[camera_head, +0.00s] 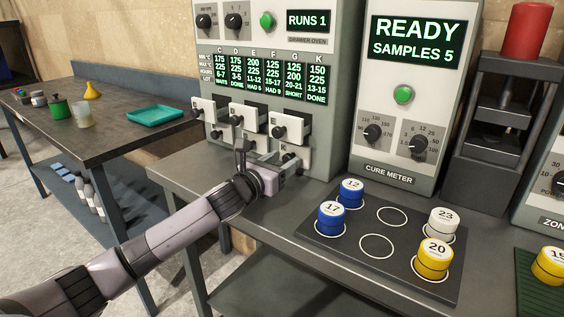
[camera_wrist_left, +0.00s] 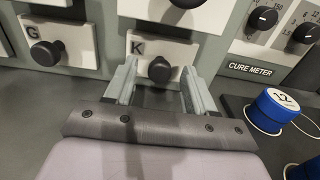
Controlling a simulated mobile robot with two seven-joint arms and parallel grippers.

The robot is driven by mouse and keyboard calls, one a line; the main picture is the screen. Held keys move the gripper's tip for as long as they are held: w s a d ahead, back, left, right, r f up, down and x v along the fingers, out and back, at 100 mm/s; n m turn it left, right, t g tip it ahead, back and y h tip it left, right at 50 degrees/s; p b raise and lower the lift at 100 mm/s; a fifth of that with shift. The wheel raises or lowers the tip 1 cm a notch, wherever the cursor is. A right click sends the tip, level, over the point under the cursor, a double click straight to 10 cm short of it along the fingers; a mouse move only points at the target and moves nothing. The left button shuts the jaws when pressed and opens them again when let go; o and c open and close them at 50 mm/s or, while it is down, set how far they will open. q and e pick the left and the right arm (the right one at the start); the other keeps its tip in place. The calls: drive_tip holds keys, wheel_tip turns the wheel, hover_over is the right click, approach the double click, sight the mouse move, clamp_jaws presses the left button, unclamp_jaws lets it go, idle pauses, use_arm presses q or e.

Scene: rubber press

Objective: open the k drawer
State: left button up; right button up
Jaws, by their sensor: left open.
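The K drawer (camera_wrist_left: 139,47) is a white front marked K with a dark round knob (camera_wrist_left: 160,70), low on the drawer oven. In the left wrist view it looks closed. My left gripper (camera_wrist_left: 156,85) is open, with one finger on each side of the knob and the fingertips close to the drawer front. I cannot tell whether the fingers touch the knob. In the head view the K drawer (camera_head: 289,155) is partly hidden by my left gripper (camera_head: 262,165). My right gripper is not in view.
The G drawer (camera_wrist_left: 70,48) is beside K on the left, and another drawer sits just above K. The cure meter (camera_head: 401,100) stands to the right. A dark sample board (camera_head: 345,245) with numbered blue, white and yellow pots lies in front. The left table (camera_head: 90,135) holds a teal tray (camera_head: 155,115).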

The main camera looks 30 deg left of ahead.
use_arm(q)
drive_tip(key=shift+w, duration=0.1)
clamp_jaws()
drive_tip(key=shift+s+a+p, duration=0.2)
drive_tip(key=shift+s+p, duration=0.3)
drive_tip(key=shift+s, duration=1.6)
unclamp_jaws()
drive_tip(key=shift+s, duration=0.1)
